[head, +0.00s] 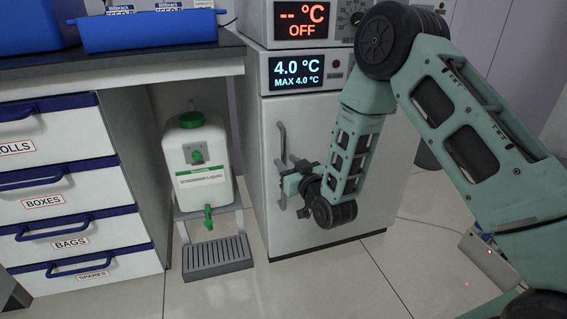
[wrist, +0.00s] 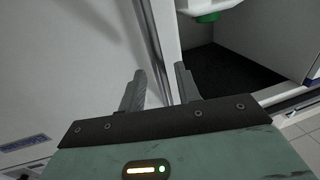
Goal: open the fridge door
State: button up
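The fridge (head: 325,130) is a pale grey cabinet with a display reading 4.0 °C. Its door looks shut. An upright grey bar handle (head: 282,142) stands near the door's left edge. My gripper (head: 292,186) is at the lower part of this handle, in front of the door; its fingers are small and partly hidden by my wrist there. In the wrist view, my two fingers are apart, and the handle (wrist: 151,42) runs down into the gap between them. I cannot tell whether either finger touches it.
A white canister (head: 199,165) with a green cap stands left of the fridge, above a grey drip tray (head: 217,257). White drawers (head: 70,195) with blue handles are further left. An oven-like unit reading OFF (head: 303,20) sits on the fridge. Floor in front is clear.

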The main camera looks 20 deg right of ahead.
jog(key=shift+w+a, duration=0.15)
jog(key=shift+w, duration=0.55)
jog(key=shift+w+a, duration=0.1)
jog(key=shift+w, duration=0.55)
grip_shut()
jog(key=shift+s, duration=0.15)
